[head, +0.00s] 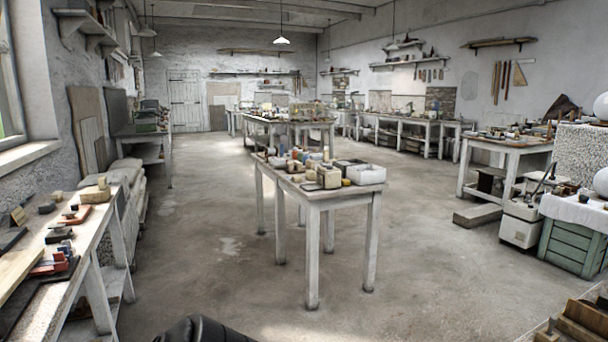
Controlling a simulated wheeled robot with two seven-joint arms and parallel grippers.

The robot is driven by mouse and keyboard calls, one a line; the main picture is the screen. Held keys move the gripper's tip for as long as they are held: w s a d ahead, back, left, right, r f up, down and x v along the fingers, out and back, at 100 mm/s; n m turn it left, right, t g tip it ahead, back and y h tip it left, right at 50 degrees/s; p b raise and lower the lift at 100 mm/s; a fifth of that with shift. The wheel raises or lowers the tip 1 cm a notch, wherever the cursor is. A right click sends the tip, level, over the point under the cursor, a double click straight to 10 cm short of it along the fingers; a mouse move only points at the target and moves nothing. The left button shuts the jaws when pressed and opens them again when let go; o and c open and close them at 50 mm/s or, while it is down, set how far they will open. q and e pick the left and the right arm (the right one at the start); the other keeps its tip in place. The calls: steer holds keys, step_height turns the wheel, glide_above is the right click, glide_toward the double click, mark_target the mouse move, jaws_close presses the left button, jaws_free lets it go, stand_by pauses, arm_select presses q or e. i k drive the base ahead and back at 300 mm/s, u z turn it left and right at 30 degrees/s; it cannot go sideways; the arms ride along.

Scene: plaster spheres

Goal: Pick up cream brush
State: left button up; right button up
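I cannot pick out the cream brush for certain. A cream block-like item (97,193) with a small upright part lies on the left bench (88,236), but it is too small to tell whether it is a brush. Several small cream and wooden items are crowded on the middle table (315,192), and their shapes are not clear at this distance. Neither of my grippers can be made out. A dark rounded part at the bottom edge seems to be mine.
The concrete floor (205,250) is open between the left bench and the middle table. A white tray (366,174) stands on the middle table. At right are another table (505,146), a green crate (573,249) and a low floor block (481,215). More benches line the back.

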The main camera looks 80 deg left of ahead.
mark_target(57, 196)
steer(key=u, duration=4)
